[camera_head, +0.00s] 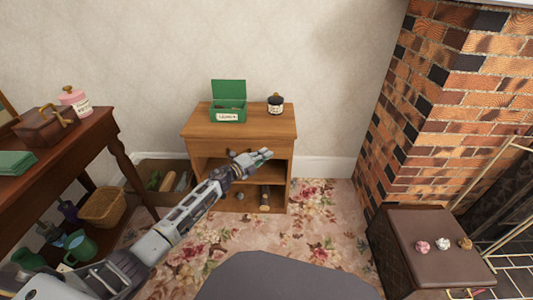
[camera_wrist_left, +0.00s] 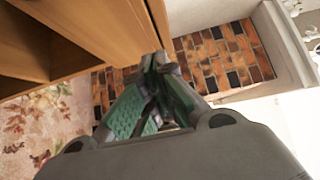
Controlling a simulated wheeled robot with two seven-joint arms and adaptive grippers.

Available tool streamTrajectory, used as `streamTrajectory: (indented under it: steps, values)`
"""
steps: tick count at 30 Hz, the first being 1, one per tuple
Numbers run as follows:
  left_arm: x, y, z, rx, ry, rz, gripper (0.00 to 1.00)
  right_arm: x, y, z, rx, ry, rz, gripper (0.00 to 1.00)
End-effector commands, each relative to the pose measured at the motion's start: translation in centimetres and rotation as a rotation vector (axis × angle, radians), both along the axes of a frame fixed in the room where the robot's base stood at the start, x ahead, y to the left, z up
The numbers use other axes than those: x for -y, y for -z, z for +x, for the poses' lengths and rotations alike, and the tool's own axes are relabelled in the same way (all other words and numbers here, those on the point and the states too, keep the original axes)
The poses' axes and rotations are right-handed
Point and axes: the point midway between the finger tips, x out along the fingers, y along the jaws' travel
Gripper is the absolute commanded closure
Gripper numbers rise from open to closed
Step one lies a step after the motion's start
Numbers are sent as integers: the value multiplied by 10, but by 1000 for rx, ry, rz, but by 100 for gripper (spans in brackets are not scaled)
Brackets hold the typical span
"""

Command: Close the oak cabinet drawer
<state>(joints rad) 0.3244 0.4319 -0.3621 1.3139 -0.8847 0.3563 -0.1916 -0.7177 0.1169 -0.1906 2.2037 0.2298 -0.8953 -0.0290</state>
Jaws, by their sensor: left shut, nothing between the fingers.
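The oak cabinet (camera_head: 205,124) stands against the wall in the middle of the head view. Its drawer (camera_head: 207,148) is the band just under the top, above open shelves. How far the drawer stands out is hard to tell from above. My left gripper (camera_head: 266,154) is shut and empty in front of the drawer's right part, and my arm crosses in front of the lower cabinet. In the left wrist view the shut fingers (camera_wrist_left: 156,62) are close to the edge of a wooden panel (camera_wrist_left: 100,28); contact is unclear. My right gripper is not in view.
A green box (camera_head: 228,113) and a dark jar (camera_head: 275,104) stand on the cabinet. A side table (camera_head: 103,130) is at the left, with a crate (camera_head: 150,196) beside the cabinet. The brick fireplace (camera_head: 440,110) and a brown box (camera_head: 400,225) are at the right.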

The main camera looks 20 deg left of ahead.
Motion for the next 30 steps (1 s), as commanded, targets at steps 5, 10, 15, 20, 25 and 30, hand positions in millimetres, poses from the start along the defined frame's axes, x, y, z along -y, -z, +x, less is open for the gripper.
streamTrajectory:
  steps: [5, 10, 15, 20, 25, 30]
  values:
    - [-7, 0, -11, -2, -1, 1, 100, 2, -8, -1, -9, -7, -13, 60]
    - [-15, 0, -24, -3, -1, -1, 100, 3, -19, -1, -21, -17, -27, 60]
    - [-23, 0, -37, -3, -1, 2, 100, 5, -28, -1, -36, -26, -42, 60]
    - [-31, 0, -50, -3, -1, -1, 100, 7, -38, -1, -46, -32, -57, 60]
    - [-38, 0, -61, -2, 0, 1, 100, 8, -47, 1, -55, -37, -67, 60]
    - [-43, 0, -69, -1, -1, 0, 100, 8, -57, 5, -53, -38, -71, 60]
